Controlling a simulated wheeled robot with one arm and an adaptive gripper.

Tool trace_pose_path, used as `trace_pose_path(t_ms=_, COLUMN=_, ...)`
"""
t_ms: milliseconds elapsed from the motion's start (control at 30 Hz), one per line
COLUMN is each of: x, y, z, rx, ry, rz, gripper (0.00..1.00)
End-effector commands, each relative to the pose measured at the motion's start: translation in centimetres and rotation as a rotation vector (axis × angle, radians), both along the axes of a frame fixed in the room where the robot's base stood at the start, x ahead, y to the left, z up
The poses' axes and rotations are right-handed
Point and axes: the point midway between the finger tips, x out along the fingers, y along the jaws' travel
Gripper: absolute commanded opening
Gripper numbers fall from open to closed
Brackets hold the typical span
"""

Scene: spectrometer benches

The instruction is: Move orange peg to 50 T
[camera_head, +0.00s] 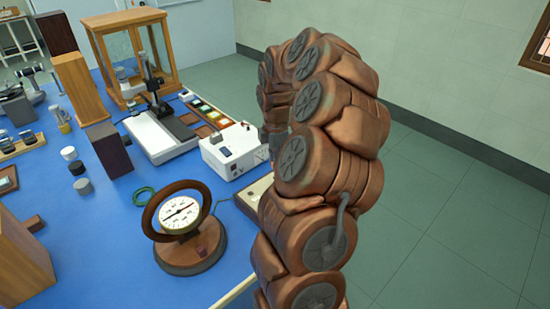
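A round dial instrument (180,215) with a brown ring around a white face stands on a brown round base (190,256) near the front of the blue bench. I cannot make out an orange peg or any "50 T" marking at this size. My brown arm rises on the right and curls over towards the bench. A small grey part at its far end, possibly my gripper (272,143), shows beside the white box; its fingers cannot be made out.
A white box (235,150) with a panel stands behind the dial, with a low beige box (256,197) beside my arm. A stand (152,85), coloured tiles (212,114) and a glass-sided wooden case (168,47) are farther back. Wooden blocks (20,258) crowd the left.

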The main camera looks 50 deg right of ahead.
Motion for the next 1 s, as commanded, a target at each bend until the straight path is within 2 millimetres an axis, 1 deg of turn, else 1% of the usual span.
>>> trace_pose_path(t_ms=600, x=-0.1, y=0.1, z=-3.1, rx=0.002, ry=0.004, rz=0.002, gripper=0.00)
trace_pose_path(t_ms=800, x=0.0, y=0.1, z=-3.7, rx=0.001, ry=0.003, rz=0.002, gripper=0.00)
trace_pose_path(t_ms=1000, x=0.0, y=0.0, z=-3.8, rx=0.000, ry=0.002, rz=0.001, gripper=0.00)
